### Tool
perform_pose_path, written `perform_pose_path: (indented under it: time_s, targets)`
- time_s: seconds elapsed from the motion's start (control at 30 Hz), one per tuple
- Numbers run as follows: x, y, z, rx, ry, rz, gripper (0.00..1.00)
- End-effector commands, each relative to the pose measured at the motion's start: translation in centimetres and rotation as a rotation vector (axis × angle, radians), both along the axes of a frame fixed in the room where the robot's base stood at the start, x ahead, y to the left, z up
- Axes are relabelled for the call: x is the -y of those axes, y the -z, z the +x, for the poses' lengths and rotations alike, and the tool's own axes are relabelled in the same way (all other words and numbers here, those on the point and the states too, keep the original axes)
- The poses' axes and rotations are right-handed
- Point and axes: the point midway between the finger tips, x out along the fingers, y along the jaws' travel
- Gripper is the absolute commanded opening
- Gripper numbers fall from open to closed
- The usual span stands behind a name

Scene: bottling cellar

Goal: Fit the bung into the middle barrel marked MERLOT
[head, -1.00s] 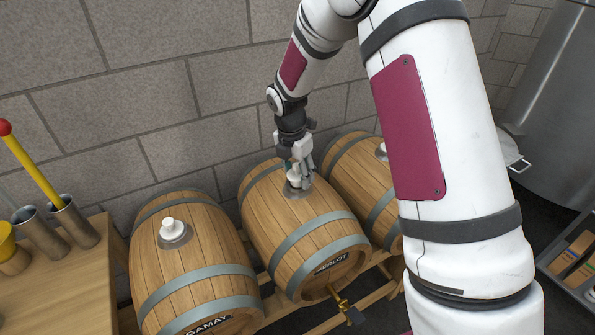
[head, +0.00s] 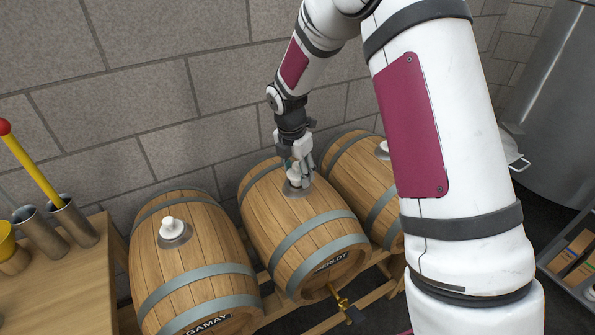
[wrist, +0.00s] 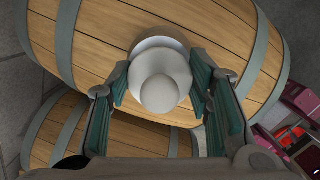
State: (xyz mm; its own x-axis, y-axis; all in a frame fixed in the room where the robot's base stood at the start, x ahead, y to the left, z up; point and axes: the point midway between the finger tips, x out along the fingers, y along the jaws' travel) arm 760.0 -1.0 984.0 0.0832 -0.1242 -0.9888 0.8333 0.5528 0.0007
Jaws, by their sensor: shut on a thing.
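The middle barrel (head: 305,225), marked MERLOT, lies on its side with a round metal plate (head: 304,190) on top. My gripper (head: 298,171) is over this plate, pointing down. It is shut on a white bung (head: 294,174) with a rounded knob. In the wrist view the bung (wrist: 160,92) sits between the teal finger pads of my gripper (wrist: 160,88), and part of the plate (wrist: 155,43) shows behind it. The bung's lower end is hidden, so I cannot tell whether it is in the hole or just above it.
The left barrel (head: 190,265), marked GAMAY, has a white bung (head: 171,226) in its plate. A third barrel (head: 355,165) stands close on the right, partly behind my arm. A wooden table (head: 70,285) with metal cups (head: 75,222) is at left. A block wall (head: 150,90) rises behind.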

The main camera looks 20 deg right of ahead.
Motion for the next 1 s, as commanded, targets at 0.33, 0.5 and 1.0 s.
perform_pose_path:
  time_s: [0.33,0.5,1.0]
  targets:
    - [0.0,0.3,0.0,0.000,0.000,0.000,0.19]
    - [0.0,0.6,0.0,0.001,0.000,0.001,0.19]
    - [0.0,1.2,0.0,0.000,0.000,0.000,0.19]
